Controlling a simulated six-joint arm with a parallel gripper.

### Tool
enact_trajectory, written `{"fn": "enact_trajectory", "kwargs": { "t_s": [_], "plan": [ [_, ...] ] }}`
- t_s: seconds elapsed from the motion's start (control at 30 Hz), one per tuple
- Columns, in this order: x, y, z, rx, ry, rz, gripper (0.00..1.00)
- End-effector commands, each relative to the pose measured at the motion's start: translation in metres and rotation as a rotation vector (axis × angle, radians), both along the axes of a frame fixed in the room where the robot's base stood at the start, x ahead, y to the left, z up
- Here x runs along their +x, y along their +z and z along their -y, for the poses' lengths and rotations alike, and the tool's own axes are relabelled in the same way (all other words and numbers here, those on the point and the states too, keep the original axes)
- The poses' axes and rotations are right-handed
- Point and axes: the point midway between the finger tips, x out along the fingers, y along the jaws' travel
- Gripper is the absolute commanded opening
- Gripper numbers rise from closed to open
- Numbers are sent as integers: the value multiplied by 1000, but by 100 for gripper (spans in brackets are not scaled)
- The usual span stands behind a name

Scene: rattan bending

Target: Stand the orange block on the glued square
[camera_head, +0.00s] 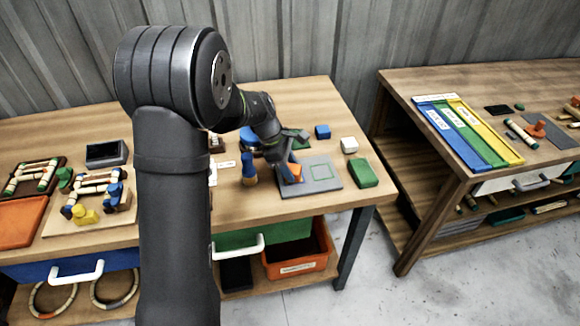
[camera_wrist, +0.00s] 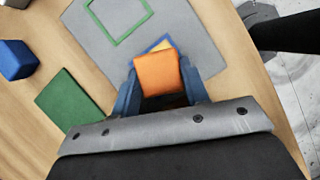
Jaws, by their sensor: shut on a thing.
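My gripper (camera_head: 291,172) is shut on the orange block (camera_head: 295,171) over the left part of a grey mat (camera_head: 309,191). In the wrist view the orange block (camera_wrist: 157,73) sits between two blue fingers (camera_wrist: 160,90). A green square outline (camera_wrist: 118,14) is on the grey mat (camera_wrist: 198,30), ahead and left of the block; it also shows in the head view (camera_head: 322,172), right of the gripper. A small blue and yellow patch (camera_wrist: 161,46) peeks out just beyond the block, mostly hidden. I cannot tell whether the block touches the mat.
A blue-and-wood tool (camera_head: 249,168) is left of the gripper. The table's front edge is near.

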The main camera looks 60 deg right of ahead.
Motion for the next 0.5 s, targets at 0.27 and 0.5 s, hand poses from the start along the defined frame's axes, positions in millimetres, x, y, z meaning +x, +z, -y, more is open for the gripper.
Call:
{"fn": "enact_trajectory", "kwargs": {
  "t_s": [0.27, 0.5],
  "plan": [
    [0, -3, 0, 0, 0, 0, 63],
    [0, -3, 0, 0, 0, 0, 63]
  ]
}}
